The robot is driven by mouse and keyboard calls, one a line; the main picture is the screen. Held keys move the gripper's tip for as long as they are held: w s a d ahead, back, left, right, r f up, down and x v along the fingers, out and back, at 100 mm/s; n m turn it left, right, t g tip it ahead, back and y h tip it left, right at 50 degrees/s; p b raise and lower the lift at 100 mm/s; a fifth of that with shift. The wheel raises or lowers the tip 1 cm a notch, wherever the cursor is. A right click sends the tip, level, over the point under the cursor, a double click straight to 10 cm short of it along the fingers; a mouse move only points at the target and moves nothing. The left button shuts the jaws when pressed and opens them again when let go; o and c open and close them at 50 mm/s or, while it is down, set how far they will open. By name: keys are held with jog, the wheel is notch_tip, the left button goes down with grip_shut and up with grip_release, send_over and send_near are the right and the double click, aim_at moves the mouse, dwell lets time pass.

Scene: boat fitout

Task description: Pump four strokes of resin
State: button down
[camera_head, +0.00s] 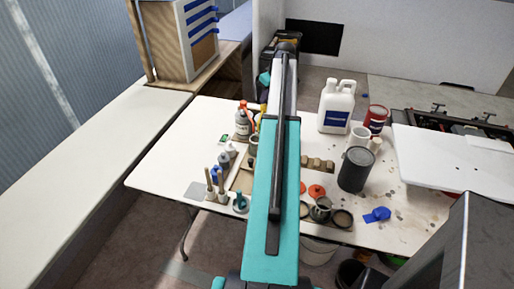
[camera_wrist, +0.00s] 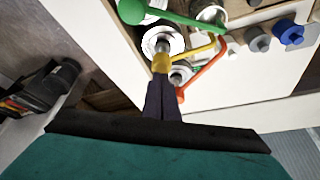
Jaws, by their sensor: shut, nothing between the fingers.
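In the wrist view, my gripper (camera_wrist: 162,78) points at a pump with a yellow head (camera_wrist: 160,62), and its dark fingers are shut together with nothing between them. The fingertips overlap the yellow head; I cannot tell whether they touch it. A yellow spout (camera_wrist: 198,50) reaches right from there. An orange spout (camera_wrist: 205,70) and a green pump part (camera_wrist: 165,15) are close by. A pale cup (camera_wrist: 210,15) stands near the spout ends. In the head view, my arm hides much of the pump group; a white bottle with a red top (camera_head: 242,124) shows left of it.
The white table (camera_head: 165,165) also bears a white jug (camera_head: 336,108), a red tin (camera_head: 376,118), a dark grey can (camera_head: 356,170), and an orange lid (camera_head: 316,191). Small bottles and brushes (camera_head: 215,185) stand front left. A white panel (camera_head: 460,160) juts in at the right.

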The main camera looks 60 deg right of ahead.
aim_at(265, 105)
jog(key=shift+f+b, duration=0.65)
jog(key=shift+f, duration=0.95)
jog(key=shift+r, duration=0.15)
jog(key=shift+r+p, duration=0.9)
jog(key=shift+r, duration=0.75)
jog(key=shift+f+b, duration=0.7)
jog(key=shift+f, duration=0.9)
jog(key=shift+r+p, duration=0.8)
jog(key=shift+r, duration=0.8)
